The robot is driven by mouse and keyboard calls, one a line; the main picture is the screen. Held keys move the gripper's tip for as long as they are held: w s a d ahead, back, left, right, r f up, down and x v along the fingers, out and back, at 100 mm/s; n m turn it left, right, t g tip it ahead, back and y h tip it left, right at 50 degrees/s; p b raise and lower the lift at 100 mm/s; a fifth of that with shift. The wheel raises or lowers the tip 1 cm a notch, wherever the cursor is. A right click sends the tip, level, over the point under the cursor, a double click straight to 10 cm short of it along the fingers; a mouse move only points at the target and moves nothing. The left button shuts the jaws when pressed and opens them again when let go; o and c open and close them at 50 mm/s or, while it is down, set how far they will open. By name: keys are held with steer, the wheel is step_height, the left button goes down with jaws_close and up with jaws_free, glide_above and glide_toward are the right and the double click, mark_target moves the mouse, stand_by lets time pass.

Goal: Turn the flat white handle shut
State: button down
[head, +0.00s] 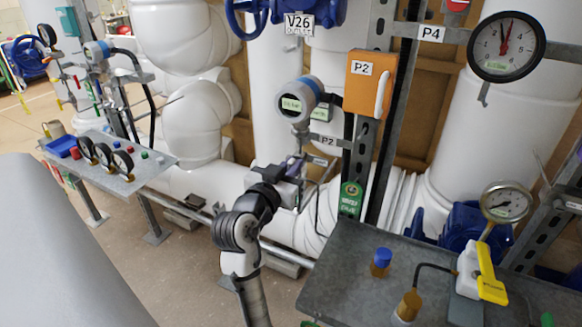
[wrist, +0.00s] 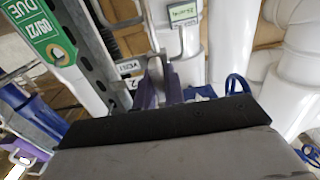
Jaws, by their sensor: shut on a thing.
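My gripper (head: 295,166) is in the middle of the head view, below the round grey-blue gauge head and beside the P2 tag. In the wrist view its purple fingers (wrist: 163,92) are close together.
A grey upright rail (head: 383,150) with a green tag (head: 350,197) stands right of my gripper. Thick white pipes (head: 268,105) lie behind. A grey shelf (head: 345,275) with a yellow-handled valve (head: 489,275) is at front right. A panel with gauges (head: 150,172) is at left.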

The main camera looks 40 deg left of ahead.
steer(key=shift+f+b, duration=0.15)
steer(key=shift+b, duration=0.25)
steer(key=m+b, duration=0.1)
steer(key=b, duration=0.1)
steer(key=m+b, duration=0.2)
steer(key=shift+d+f, duration=0.1)
steer(key=shift+f, duration=0.1)
steer(key=m+b, duration=0.5)
steer(key=b, duration=0.1)
steer(key=m+b, duration=0.5)
steer(key=b, duration=0.1)
steer(key=shift+d+f+m, duration=0.1)
steer(key=shift+m, duration=0.3)
steer(key=shift+m+b, duration=1.6)
steer(key=shift+m, duration=0.4)
steer(key=c, duration=1.5)
jaws_free()
steer(key=shift+r, duration=0.2)
